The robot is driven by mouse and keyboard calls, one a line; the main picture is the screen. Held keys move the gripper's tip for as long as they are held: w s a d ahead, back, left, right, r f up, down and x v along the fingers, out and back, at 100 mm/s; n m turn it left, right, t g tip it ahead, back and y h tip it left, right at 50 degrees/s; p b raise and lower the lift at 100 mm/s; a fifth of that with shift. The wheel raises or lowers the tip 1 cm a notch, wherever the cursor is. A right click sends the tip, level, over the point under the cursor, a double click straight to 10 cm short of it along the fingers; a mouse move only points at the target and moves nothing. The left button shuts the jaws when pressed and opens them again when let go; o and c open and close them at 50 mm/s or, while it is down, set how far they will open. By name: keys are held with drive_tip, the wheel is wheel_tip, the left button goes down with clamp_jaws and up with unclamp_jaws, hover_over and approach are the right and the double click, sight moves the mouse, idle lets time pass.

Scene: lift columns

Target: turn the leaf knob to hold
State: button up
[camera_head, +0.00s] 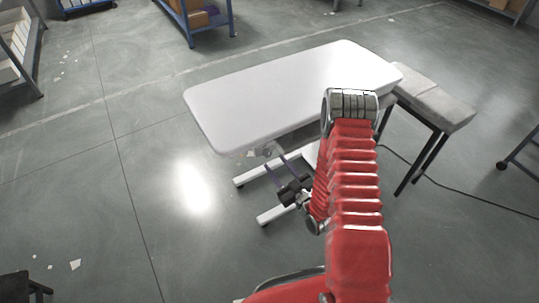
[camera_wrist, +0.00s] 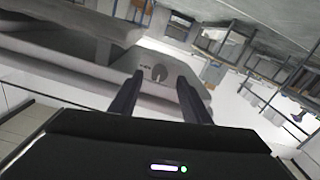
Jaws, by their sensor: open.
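The knob (camera_wrist: 159,73) is a small dark dial on the face of a grey housing (camera_wrist: 178,72) in the wrist view. A few tiny marks sit to its left, too small to read. The white table (camera_head: 285,85) stands in the head view, and the knob cannot be made out there. My gripper (camera_head: 284,186) is low beside the table's near edge. In the wrist view, the two dark fingers of my gripper (camera_wrist: 159,84) are apart with nothing between them. The knob shows between the fingertips, beyond them and apart from them.
A grey padded bench (camera_head: 436,98) stands at the table's right, with a cable (camera_head: 440,186) on the floor beside it. White base feet (camera_head: 278,214) lie under the table near my gripper. Blue shelving (camera_head: 205,22) stands behind. The floor at left is mostly clear.

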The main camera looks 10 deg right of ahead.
sight(269, 155)
drive_tip(key=x, duration=0.6)
drive_tip(key=shift+w, duration=0.25)
